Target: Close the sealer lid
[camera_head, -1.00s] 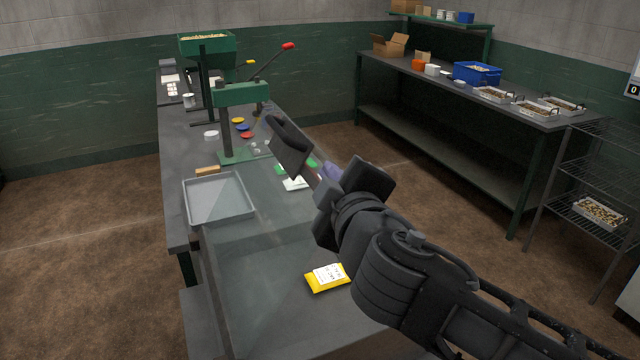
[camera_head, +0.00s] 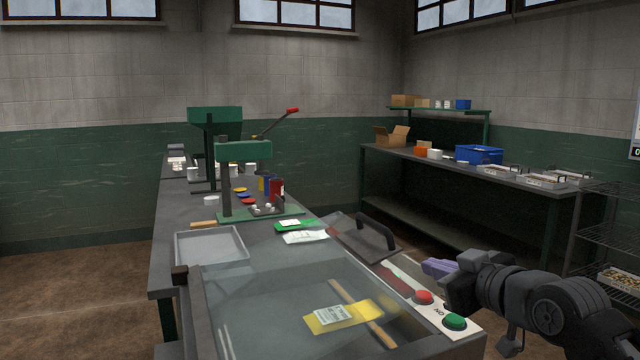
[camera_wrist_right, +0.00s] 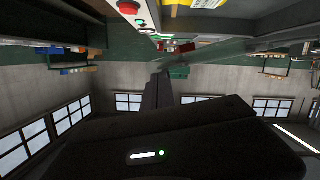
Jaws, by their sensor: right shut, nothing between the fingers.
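The sealer (camera_head: 228,340) is in the foreground of the head view, with a clear pane over its bed. A yellow pouch (camera_head: 343,315) with a white label shows through the pane. I cannot tell whether the lid sits fully down. My right gripper (camera_head: 440,267) is shut and empty, right of the handle and by the button panel (camera_head: 458,336). The right wrist view shows its dark body and a green and a red button near the top. My left gripper is not in view.
A grey tray (camera_head: 211,247), green and white packets (camera_head: 304,237) and a green lever press (camera_head: 243,150) stand farther along the bench. A second bench (camera_head: 520,183) with a blue bin (camera_head: 479,154) is at the right. A wire rack (camera_head: 605,215) stands at the right edge.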

